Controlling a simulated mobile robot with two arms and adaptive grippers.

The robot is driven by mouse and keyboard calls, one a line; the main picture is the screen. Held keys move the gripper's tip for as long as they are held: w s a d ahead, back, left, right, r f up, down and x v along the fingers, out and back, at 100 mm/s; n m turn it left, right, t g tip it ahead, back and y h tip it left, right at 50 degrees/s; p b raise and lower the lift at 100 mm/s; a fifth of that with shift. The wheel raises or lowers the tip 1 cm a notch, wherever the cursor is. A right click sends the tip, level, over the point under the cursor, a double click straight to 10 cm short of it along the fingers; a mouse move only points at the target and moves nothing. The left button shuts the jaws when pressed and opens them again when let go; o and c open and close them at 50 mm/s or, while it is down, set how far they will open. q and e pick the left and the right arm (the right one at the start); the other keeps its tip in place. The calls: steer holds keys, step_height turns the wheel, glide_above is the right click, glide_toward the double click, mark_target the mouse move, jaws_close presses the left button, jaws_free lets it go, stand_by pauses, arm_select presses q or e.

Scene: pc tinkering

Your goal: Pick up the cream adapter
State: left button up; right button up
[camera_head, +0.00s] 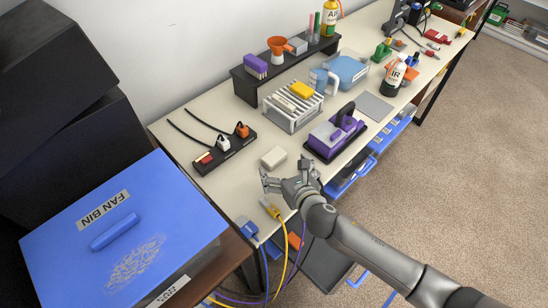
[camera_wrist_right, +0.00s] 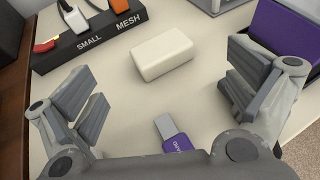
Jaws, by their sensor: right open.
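The cream adapter (camera_head: 273,157) is a small pale rounded block lying flat on the cream workbench. It also shows in the right wrist view (camera_wrist_right: 162,55), upper middle, uncovered. My right gripper (camera_head: 282,183) is open and empty on the near side of the adapter, at the front part of the bench. In the right wrist view its two fingers (camera_wrist_right: 165,98) are spread wide, with the adapter beyond the gap between them and not touched. My left gripper is not in view.
A black strip (camera_head: 225,152) with plugs lies left of the adapter. A purple device (camera_head: 337,135) stands to its right, a white rack (camera_head: 293,108) behind. A purple-and-grey stick (camera_wrist_right: 172,132) lies between my right fingers. Cables with yellow and blue plugs hang at the front edge.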

mark_target(275, 157)
steer(key=shift+b+x, duration=0.3)
steer(key=shift+x, duration=3)
steer(key=c, duration=1.1)
